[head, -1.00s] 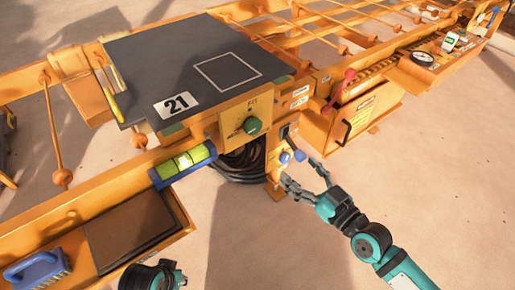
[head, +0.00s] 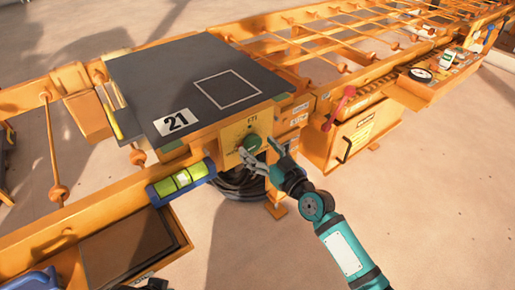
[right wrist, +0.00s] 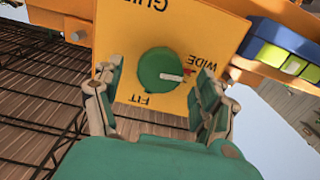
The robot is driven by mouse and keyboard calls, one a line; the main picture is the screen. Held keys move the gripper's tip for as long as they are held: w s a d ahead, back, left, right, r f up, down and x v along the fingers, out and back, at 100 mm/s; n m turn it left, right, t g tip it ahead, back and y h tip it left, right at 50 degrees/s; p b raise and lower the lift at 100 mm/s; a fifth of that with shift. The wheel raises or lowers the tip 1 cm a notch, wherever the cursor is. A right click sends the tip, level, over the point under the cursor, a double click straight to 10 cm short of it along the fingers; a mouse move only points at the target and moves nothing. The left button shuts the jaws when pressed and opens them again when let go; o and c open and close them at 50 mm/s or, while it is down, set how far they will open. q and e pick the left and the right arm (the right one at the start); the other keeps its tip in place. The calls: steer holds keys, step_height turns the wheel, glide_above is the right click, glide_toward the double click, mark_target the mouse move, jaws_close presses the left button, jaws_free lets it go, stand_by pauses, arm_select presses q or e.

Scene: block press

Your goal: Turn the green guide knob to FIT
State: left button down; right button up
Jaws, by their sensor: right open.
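The green guide knob (head: 252,142) sits on a yellow panel (head: 232,132) below the dark plate marked 21. In the right wrist view the knob (right wrist: 160,72) has a white pointer aimed right, nearer the word WIDE than the word FIT. The wrist view shows the panel's lettering upside down. My right gripper (head: 258,153) is just in front of the knob. Its open fingers (right wrist: 155,88) stand on either side of the knob, with a gap on both sides. My left gripper's jaws are not in view.
The dark plate (head: 190,80) overhangs above the panel. A level with yellow-green blocks (head: 180,183) lies on the rail left of the knob. Black coiled hose (head: 240,185) hangs below. A red lever (head: 340,105) and a drawer box stand to the right.

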steer(key=shift+w+a, duration=0.3)
steer(key=shift+w, duration=0.15)
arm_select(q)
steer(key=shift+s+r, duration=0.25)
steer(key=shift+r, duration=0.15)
arm_select(e)
steer(key=c, duration=0.6)
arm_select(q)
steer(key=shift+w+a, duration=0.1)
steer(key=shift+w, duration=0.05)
arm_select(e)
steer(key=c, duration=0.6)
